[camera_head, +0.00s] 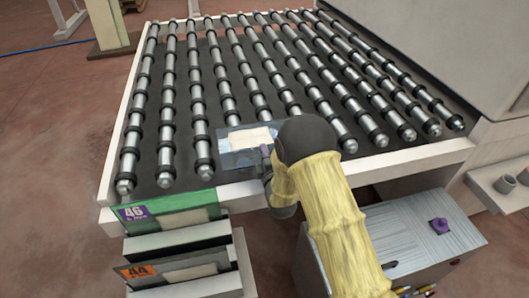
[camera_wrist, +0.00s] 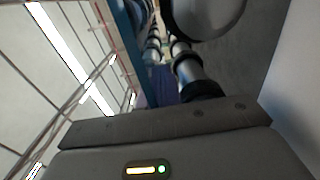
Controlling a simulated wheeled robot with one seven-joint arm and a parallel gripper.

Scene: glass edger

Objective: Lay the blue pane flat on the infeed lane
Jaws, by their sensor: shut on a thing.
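The blue pane (camera_head: 232,160) is a small, bluish see-through sheet with a pale patch on it, in the head view. It is at the near edge of the infeed lane (camera_head: 165,178), a bed of dark-ringed metal rollers with a white frame. My gripper (camera_head: 266,153) is shut on the pane's right side; my forearm and wrist hide part of the grip. In the wrist view a blue strip (camera_wrist: 130,50) looks like the pane nearly edge-on. I cannot tell whether the pane touches the rollers.
A rack in front of the lane holds a green-edged pane (camera_head: 175,217) labelled 46 and a grey pane (camera_head: 172,270) labelled 44. A grey cabinet (camera_head: 425,255) with a purple knob (camera_head: 439,225) stands at right. The rollers beyond the blue pane are clear.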

